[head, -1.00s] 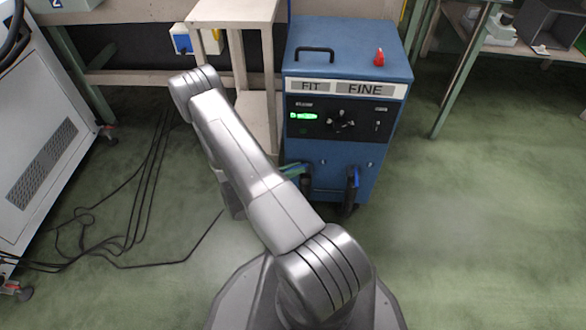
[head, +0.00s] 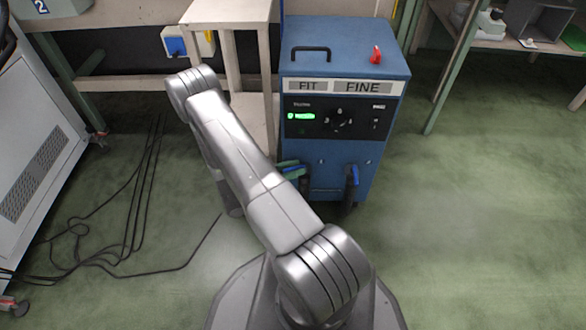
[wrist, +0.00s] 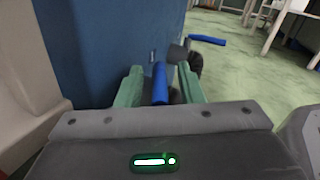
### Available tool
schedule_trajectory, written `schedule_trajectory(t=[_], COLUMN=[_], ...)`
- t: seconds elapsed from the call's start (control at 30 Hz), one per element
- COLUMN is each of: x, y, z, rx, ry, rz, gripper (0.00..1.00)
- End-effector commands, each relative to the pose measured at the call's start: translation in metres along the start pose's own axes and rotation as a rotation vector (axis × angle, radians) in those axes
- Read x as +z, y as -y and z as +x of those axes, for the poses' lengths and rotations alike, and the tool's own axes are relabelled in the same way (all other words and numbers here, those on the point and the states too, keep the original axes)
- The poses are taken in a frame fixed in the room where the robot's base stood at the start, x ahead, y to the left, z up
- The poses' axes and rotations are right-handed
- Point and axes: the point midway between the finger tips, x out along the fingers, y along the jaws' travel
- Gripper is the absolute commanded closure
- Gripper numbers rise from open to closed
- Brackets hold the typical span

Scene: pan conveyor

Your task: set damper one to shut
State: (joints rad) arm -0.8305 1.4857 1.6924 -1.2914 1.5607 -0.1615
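The blue cabinet (head: 335,165) stands ahead in the head view, with two blue-handled levers low on its front. The right lever (head: 353,175) points out toward me. The left lever is mostly hidden by my gripper and arm in the head view. In the wrist view its blue handle (wrist: 160,83) lies between the two green fingers of my gripper (wrist: 160,86), with a gap on each side. The fingers are open around it. The other blue handle (wrist: 207,40) shows farther back to the right. No marking shows which lever is damper one.
The cabinet top has a black handle (head: 310,52) and a red piece (head: 376,54). A pale stand (head: 232,12) is close on the cabinet's left. Black cables (head: 130,225) lie on the floor at left. The floor to the right is clear.

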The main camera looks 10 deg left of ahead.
Motion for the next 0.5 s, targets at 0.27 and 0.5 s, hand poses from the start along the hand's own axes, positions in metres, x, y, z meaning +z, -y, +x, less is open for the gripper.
schedule_trajectory(t=[0.27, 0.5], x=[0.001, 0.002], y=[0.0, 0.0], z=[-0.003, -0.034], rx=[0.001, 0.005], ry=[0.0, 0.001], rz=[0.0, 0.001], gripper=[0.66, 0.66])
